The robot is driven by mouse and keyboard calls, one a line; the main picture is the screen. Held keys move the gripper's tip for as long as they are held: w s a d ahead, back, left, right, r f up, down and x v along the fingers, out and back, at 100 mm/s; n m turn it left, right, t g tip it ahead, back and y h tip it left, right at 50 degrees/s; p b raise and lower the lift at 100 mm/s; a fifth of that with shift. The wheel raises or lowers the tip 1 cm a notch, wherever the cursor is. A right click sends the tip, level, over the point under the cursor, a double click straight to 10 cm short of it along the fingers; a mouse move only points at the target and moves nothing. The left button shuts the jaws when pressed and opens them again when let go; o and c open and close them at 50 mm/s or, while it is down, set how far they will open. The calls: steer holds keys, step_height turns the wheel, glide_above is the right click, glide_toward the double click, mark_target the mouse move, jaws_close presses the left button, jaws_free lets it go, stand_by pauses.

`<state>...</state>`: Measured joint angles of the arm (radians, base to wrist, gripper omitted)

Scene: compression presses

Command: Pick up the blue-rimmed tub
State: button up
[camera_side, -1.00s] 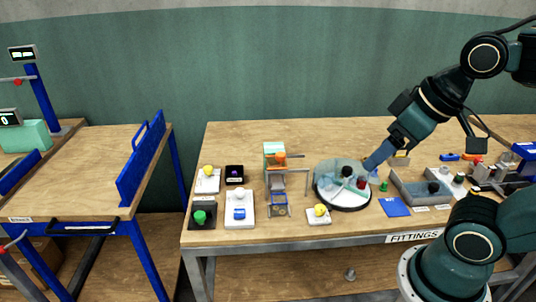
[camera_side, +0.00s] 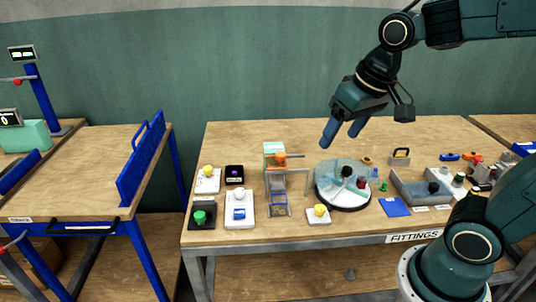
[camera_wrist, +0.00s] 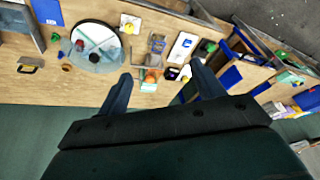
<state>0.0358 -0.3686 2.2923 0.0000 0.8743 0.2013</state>
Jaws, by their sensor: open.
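I cannot make out a blue-rimmed tub for certain. A small blue piece (camera_side: 373,175) shows at the right side of the round turntable (camera_side: 344,205), beside a dark red piece (camera_side: 361,182); its shape is too small to tell. My gripper (camera_side: 341,133) is open and empty, high above the back of the bench and above the turntable. In the wrist view my gripper's two fingers (camera_wrist: 160,75) are spread apart, with nothing between them. The turntable (camera_wrist: 112,66) lies to their left there.
A press frame (camera_side: 277,184) stands left of the turntable. White pads with yellow and blue pieces lie around it. A grey tray (camera_side: 411,193), a blue square (camera_side: 394,207) and a padlock-like block (camera_side: 400,157) are to the right. The bench's back left is clear.

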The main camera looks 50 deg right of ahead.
steer(key=w+d+f+m+g, duration=0.25)
steer(key=w+f, duration=0.35)
steer(key=w, duration=0.5)
steer(key=m+g, duration=0.2)
steer(key=m, duration=0.2)
glide_above(279, 198)
steer(key=s+a, duration=0.1)
steer(key=a, duration=0.1)
step_height(279, 198, down, 11)
steer(key=shift+d+f+t, duration=0.1)
steer(key=shift+d+t, duration=0.1)
steer(key=shift+t, duration=0.05)
steer(key=shift+s+f, duration=0.1)
steer(key=shift+f, duration=4.2)
steer(key=shift+f, duration=2.6)
